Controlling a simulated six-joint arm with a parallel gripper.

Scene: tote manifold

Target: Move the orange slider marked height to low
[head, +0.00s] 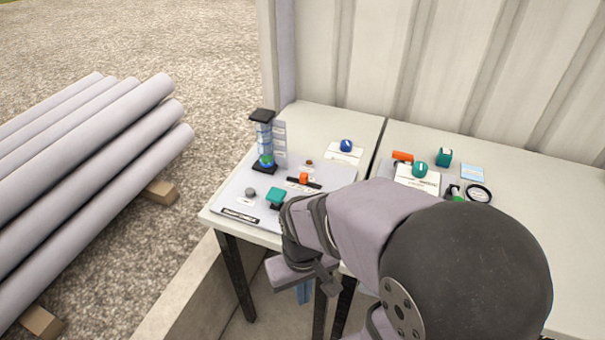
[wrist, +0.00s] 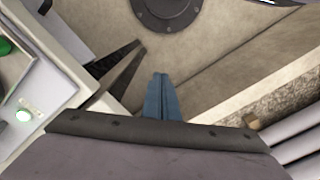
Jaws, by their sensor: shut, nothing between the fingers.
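The orange slider (head: 304,177) sits on a dark track (head: 310,184) on the grey panel (head: 233,188) at the left end of the table. Its label is too small to read in the head view. My gripper (head: 303,293) hangs in front of the table's front edge, below the tabletop and apart from the slider. In the wrist view its blue fingers (wrist: 161,97) are together with nothing between them. The slider does not show in the wrist view.
A blue knob (head: 346,146) is at the back. More items, including a teal knob (head: 419,169), lie to the right.

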